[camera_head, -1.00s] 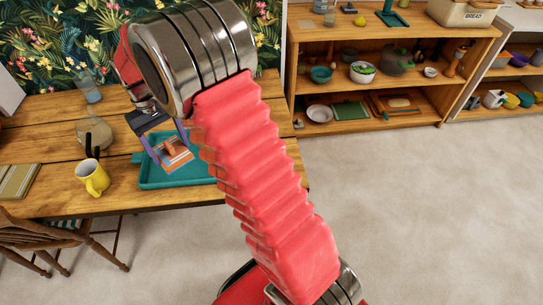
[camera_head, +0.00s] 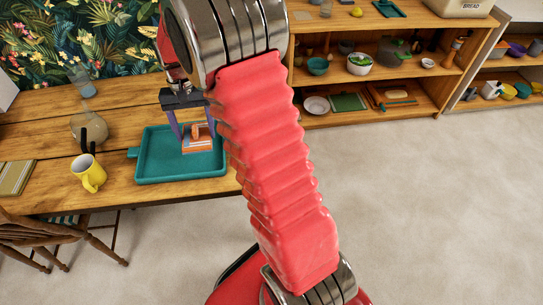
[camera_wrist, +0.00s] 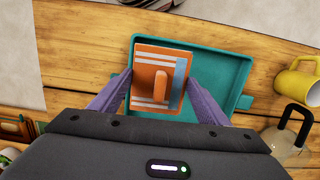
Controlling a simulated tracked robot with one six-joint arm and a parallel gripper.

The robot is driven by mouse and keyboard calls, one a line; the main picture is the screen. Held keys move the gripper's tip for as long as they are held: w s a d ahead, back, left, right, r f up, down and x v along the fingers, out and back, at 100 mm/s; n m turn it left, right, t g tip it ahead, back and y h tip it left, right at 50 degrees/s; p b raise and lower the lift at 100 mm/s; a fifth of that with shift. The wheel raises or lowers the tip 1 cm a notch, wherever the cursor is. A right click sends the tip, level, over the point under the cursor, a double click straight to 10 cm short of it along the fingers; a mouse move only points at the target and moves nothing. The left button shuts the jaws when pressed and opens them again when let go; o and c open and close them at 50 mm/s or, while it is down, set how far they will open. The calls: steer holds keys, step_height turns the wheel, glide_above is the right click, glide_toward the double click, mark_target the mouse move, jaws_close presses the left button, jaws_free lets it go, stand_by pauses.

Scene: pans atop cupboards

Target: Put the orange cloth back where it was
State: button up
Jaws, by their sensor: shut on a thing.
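The orange cloth (camera_head: 198,143), with pale stripes and a blue-grey band, is folded flat with a raised ridge. It also shows in the wrist view (camera_wrist: 147,101), between the two purple fingers. My gripper (camera_head: 196,130) is shut on it; it also shows in the wrist view (camera_wrist: 160,90). The cloth is over the right part of the teal tray (camera_head: 150,171) in the head view, and overlaps the tray's left side in the wrist view. I cannot tell whether it touches the tray. My red arm hides part of the table to the right.
On the wooden table (camera_head: 40,137), a yellow mug (camera_head: 90,175) and a glass jug with a black handle (camera_head: 88,132) stand left of the tray. A folded striped cloth (camera_head: 14,177) lies farther left. A chair (camera_head: 50,235) is in front. Shelves (camera_head: 400,70) stand behind right.

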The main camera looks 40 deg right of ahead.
steer(key=s+d+f+m+t, duration=0.1)
steer(key=s+d+m+t, duration=0.1)
steer(key=s+d+m, duration=1.2)
steer(key=d+m, duration=0.4)
steer(key=shift+d+f+y, duration=0.2)
steer(key=shift+f+y, duration=0.1)
steer(key=shift+f, duration=0.05)
steer(key=shift+f, duration=3.1)
steer(key=shift+f, duration=1.9)
steer(key=shift+f, duration=0.1)
